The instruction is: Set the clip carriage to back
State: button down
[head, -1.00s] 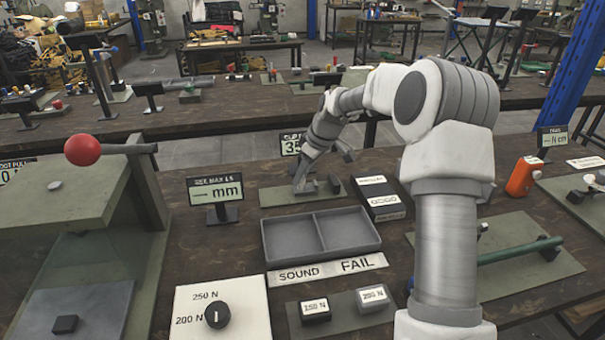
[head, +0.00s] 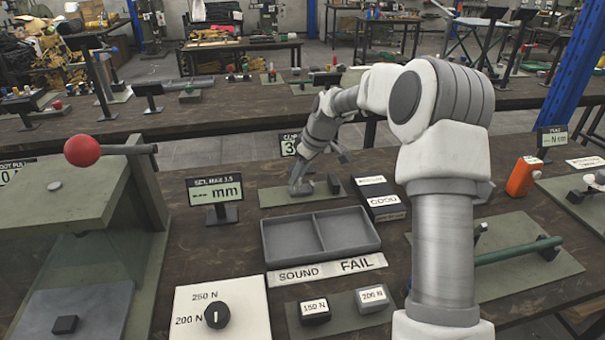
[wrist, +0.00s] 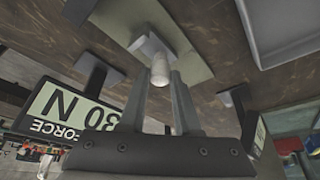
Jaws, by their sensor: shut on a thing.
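The clip carriage (wrist: 150,43) shows in the wrist view as a small grey block with a pale rounded peg (wrist: 160,70) on it. It rides over a green base plate (wrist: 184,22), also in the head view (head: 272,198). My gripper (wrist: 160,82) is shut on the peg, one finger on each side. In the head view my gripper (head: 301,186) is low over the plate and hides most of the carriage. A force display (wrist: 70,115) in the wrist view reads about 30 N; in the head view it (head: 288,145) is partly hidden by my arm.
A dark upright block (head: 334,184) stands at the plate's right end. A two-part grey tray (head: 320,254) lies in front, a dark labelled box (head: 380,196) to the right. A mm display (head: 214,191) stands at the left.

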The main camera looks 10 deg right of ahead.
jog(key=a, duration=0.4)
jog(key=shift+a, duration=0.3)
jog(key=shift+r, duration=0.1)
jog(key=c, duration=0.6)
grip_release()
jog(key=shift+d+r, duration=0.1)
jog(key=shift+r, duration=0.05)
jog(key=p+v, duration=0.3)
jog(key=v, duration=1.4)
jog(key=shift+s+d, duration=0.1)
jog(key=shift+s, duration=0.05)
